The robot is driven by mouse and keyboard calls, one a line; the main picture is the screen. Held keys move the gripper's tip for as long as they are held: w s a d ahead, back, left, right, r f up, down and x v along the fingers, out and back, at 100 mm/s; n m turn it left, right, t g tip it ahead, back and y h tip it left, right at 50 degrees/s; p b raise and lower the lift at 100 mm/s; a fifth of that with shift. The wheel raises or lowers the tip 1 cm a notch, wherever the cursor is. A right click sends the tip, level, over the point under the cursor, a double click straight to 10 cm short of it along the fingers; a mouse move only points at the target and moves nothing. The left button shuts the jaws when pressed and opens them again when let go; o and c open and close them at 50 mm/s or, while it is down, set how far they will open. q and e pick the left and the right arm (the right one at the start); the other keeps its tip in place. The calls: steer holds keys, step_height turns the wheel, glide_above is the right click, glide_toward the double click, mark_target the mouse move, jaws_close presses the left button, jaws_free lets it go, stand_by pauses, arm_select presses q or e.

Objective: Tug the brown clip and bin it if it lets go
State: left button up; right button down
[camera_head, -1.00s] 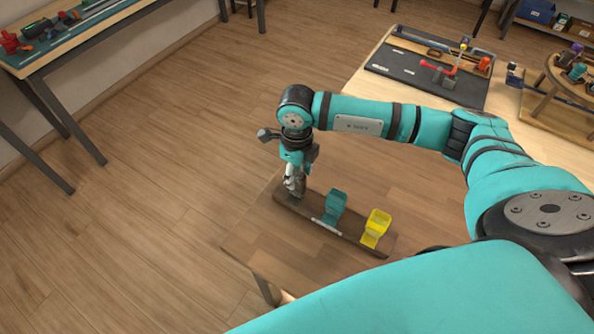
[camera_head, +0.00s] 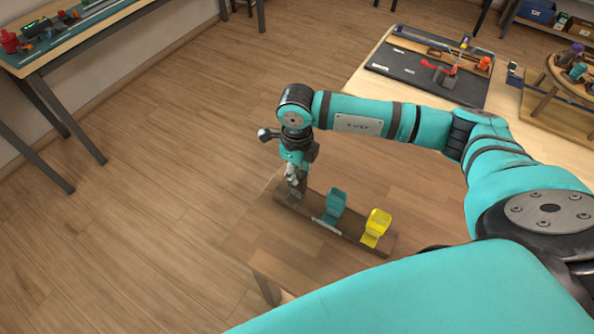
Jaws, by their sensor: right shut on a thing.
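A dark wooden rail (camera_head: 345,238) lies across the low table in the middle of the view. A teal clip (camera_head: 334,205) and a yellow clip (camera_head: 376,226) stand on it, apart from each other. My right gripper (camera_head: 295,184) is at the rail's left end, left of the teal clip, pointing down. It is shut on a small brown clip (camera_head: 296,196), mostly hidden by the fingers. I cannot tell whether this clip still touches the rail. My left gripper is not in view.
The low table (camera_head: 390,180) has bare wood behind the rail. A second table at the back right holds a black board (camera_head: 425,78) with parts on it and a round wooden stand (camera_head: 570,80). A bench with tools (camera_head: 60,45) stands at the far left.

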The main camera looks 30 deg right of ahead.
steer(key=shift+w+r, duration=0.1)
steer(key=shift+r, duration=0.05)
steer(key=shift+b, duration=0.3)
stand_by(0.5)
steer(key=c, duration=1.2)
jaws_free()
steer(key=shift+f, duration=0.2)
steer(key=shift+o, duration=0.5)
steer(key=shift+o, duration=1.2)
steer(key=shift+r+p, duration=1.8)
steer(key=shift+r, duration=1.25)
